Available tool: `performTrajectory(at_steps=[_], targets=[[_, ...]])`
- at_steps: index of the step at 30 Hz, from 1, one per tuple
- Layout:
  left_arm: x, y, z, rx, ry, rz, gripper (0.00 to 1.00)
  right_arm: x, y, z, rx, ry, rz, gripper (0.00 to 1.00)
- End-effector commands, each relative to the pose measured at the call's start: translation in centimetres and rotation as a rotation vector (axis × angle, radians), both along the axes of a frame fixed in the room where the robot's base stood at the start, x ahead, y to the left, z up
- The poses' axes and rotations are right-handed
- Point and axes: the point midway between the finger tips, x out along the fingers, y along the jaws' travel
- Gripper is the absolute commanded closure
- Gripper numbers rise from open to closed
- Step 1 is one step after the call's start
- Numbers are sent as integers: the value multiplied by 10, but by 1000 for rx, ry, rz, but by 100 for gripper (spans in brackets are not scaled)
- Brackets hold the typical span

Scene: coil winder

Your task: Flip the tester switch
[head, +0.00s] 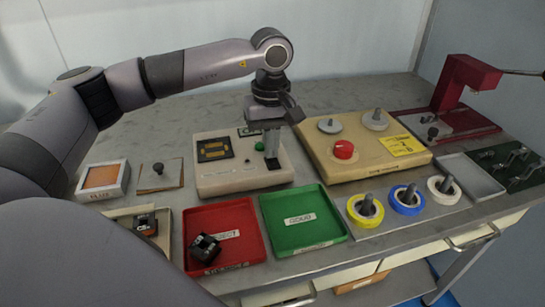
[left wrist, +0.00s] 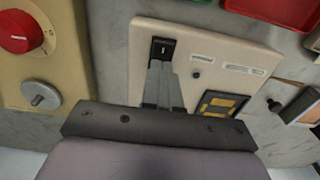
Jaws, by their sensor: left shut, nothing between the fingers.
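The tester is a cream box (head: 232,184) near the middle of the table, with a dark display panel and a green button. Its switch is a black rocker with a white mark, seen in the left wrist view (left wrist: 163,48). In the head view the switch (head: 273,164) shows as a black patch at the box's front right. My left gripper (head: 271,156) is shut and empty, pointing down over the switch. In the left wrist view its fingertips (left wrist: 159,66) are right at the switch's edge; I cannot tell whether they touch it. My right gripper is not in view.
A red tray (head: 225,222) and a green tray (head: 303,222) lie in front of the tester. A beige winder box with a red knob (head: 343,149) stands close on the right. Yellow, blue and white spools (head: 407,198) stand farther right. A red press (head: 462,82) is at the back right.

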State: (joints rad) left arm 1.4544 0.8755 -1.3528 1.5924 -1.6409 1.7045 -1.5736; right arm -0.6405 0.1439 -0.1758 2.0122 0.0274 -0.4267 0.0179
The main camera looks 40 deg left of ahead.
Motion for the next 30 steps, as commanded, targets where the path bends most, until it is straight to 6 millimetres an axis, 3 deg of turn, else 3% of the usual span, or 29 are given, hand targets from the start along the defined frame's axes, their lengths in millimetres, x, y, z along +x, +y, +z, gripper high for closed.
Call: performTrajectory(at_steps=[21,30], targets=[[1,0,62,-1,-4,0,100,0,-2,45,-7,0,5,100],[1,0,63,-1,-4,1,100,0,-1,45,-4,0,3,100]])
